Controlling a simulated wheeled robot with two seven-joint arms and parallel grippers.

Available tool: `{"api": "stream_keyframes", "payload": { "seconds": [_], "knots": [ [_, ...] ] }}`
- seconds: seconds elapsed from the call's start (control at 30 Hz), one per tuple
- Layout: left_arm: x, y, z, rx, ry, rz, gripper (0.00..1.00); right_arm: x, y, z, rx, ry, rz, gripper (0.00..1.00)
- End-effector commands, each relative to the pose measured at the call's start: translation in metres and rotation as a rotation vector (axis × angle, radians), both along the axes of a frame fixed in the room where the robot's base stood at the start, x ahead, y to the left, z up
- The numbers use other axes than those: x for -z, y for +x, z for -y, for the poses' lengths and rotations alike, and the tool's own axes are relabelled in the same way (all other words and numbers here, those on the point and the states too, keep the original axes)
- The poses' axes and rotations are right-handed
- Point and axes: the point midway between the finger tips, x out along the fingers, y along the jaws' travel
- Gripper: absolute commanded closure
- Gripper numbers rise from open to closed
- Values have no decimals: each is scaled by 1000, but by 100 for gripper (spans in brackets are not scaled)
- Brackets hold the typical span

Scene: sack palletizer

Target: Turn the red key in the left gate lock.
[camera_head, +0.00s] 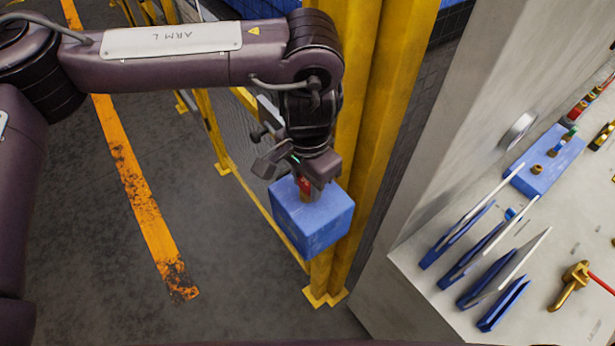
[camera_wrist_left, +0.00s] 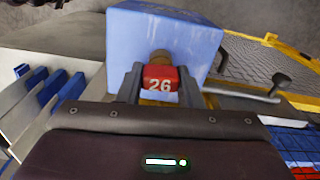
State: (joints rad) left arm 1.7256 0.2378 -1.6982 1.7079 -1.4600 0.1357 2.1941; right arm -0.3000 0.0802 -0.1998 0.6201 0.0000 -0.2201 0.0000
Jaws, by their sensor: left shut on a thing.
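The left gate lock is a blue box (camera_head: 312,218) beside the yellow post in the head view; it also shows at the top of the left wrist view (camera_wrist_left: 165,35). The red key (camera_head: 304,185) stands at the lock, and in the left wrist view the red key (camera_wrist_left: 160,79) bears the number 26. A brass-coloured piece sits between key and lock. My left gripper (camera_head: 297,168) is shut on the red key, with one finger on each side of it in the wrist view. How far the key is turned cannot be told. My right gripper is not in view.
A yellow post (camera_head: 372,110) stands right behind the lock. At right, a pale bench (camera_head: 425,300) holds blue slotted holders with plates, a blue block (camera_head: 545,160) with brass pegs, and a brass piece (camera_head: 570,287). Open floor (camera_head: 90,240) lies at left. A lever handle (camera_wrist_left: 262,92) is right of the key.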

Motion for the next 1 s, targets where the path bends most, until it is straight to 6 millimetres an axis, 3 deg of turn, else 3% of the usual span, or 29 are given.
{"api": "stream_keyframes", "payload": {
  "seconds": [0.2, 0.23, 0.4, 0.77, 1.0],
  "knots": [
    [1, 0, -1, -1, 1, -1, 90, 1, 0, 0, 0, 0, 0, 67],
    [1, 0, -1, -1, 1, -2, 64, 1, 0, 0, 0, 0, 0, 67],
    [1, 0, 0, 0, 1, -1, 42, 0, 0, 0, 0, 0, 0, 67],
    [-5, 1, 0, 1, 0, 4, 42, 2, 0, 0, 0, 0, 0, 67],
    [-38, 2, 0, 1, 1, 7, 42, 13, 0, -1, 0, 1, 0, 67]
  ]
}}
